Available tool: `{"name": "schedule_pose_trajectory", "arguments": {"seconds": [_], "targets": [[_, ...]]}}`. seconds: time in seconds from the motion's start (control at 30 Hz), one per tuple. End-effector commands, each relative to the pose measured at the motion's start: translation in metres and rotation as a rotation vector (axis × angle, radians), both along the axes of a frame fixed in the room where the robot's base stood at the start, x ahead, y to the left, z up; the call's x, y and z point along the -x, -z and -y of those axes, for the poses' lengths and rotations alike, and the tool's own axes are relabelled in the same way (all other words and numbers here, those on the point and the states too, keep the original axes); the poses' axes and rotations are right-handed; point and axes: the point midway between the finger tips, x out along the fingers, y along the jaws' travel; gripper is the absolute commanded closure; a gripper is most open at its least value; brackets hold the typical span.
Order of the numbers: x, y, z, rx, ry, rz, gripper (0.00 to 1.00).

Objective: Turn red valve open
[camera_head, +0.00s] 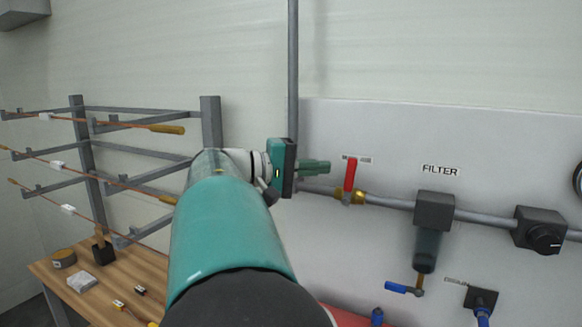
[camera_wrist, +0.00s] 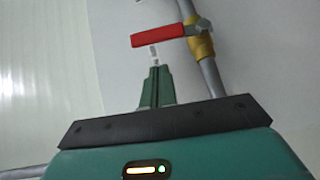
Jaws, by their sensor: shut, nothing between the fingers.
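The red valve handle (camera_head: 350,174) stands upright, across the grey pipe, on a brass valve body (camera_head: 346,196) in the head view. In the wrist view the red handle (camera_wrist: 158,36) lies across the top, joined at its right end to the brass body (camera_wrist: 199,46). My gripper (camera_head: 326,167) is just left of the handle in the head view, its green fingers together. In the wrist view my gripper (camera_wrist: 155,68) points at the handle with nothing between the fingers. Whether the fingertips touch the handle cannot be told.
A filter (camera_head: 433,218) hangs from the pipe to the right, with a blue lever (camera_head: 396,287) below it. A black knob unit (camera_head: 540,232) sits farther right. A rack (camera_head: 84,165) with rods and a wooden table (camera_head: 55,268) stand at left.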

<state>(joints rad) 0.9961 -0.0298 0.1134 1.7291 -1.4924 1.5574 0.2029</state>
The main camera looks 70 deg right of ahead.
Motion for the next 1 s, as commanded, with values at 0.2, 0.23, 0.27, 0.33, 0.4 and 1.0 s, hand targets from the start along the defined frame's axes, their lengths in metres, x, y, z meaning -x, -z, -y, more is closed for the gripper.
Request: {"name": "schedule_pose_trajectory", "arguments": {"seconds": [0.2,0.23,0.27,0.33,0.4,1.0], "targets": [[0.024,0.002,-0.005,0.001,-0.001,0.001,1.0],[0.024,0.002,-0.006,0.001,-0.002,0.001,1.0],[0.025,0.002,-0.006,0.001,-0.003,0.001,1.0],[0.026,0.003,-0.006,0.001,-0.004,0.001,1.0],[0.026,0.003,-0.006,0.001,-0.004,0.001,1.0],[0.029,0.001,-0.006,0.007,-0.004,0.06,1.0]]}}
